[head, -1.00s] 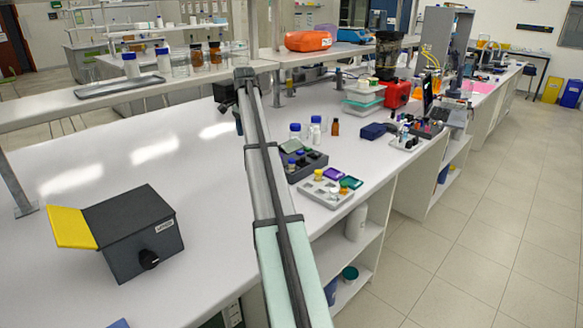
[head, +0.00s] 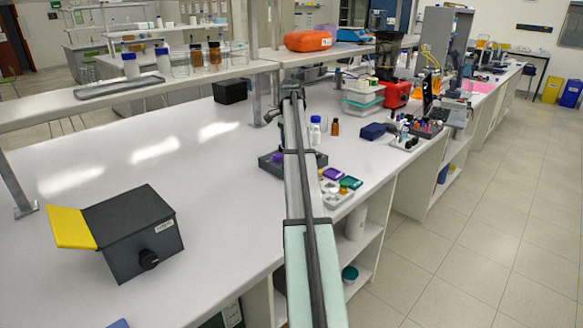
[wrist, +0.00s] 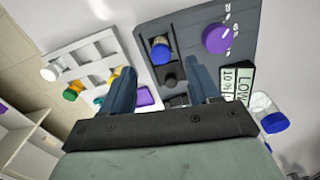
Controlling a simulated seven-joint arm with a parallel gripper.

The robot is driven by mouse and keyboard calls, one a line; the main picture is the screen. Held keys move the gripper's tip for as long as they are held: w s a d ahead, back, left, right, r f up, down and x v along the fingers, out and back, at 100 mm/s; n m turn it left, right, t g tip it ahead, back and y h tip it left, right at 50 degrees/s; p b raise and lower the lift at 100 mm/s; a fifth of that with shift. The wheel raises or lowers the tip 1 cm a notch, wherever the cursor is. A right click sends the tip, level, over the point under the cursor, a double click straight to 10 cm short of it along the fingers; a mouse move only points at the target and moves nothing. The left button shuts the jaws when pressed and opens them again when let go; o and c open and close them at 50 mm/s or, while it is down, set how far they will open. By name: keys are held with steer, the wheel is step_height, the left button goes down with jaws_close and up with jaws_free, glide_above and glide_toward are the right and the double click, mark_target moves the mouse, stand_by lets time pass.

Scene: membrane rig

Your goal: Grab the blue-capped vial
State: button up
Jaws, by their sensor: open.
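A small blue-capped vial (wrist: 161,50) with a yellowish body sits in a slot of a dark grey block (wrist: 185,20) in the wrist view. The block carries a purple knob (wrist: 216,38). My gripper (wrist: 163,82) is open, its two dark fingers apart and nothing visible between them except the block's slots. The vial is just beyond the fingertips, roughly in line with the gap. In the head view the block (head: 268,166) shows left of my arm, which hides the vial and the gripper tips.
A grey rack (wrist: 105,45) with several coloured caps lies left of the block in the wrist view. A larger blue-capped bottle (wrist: 271,117) stands at right, by a label card (wrist: 236,85). In the head view, a black box with a yellow flap (head: 130,232) stands left; bench between is clear.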

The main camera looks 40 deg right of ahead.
steer(key=shift+d+f, duration=0.2)
steer(key=shift+f, duration=3.65)
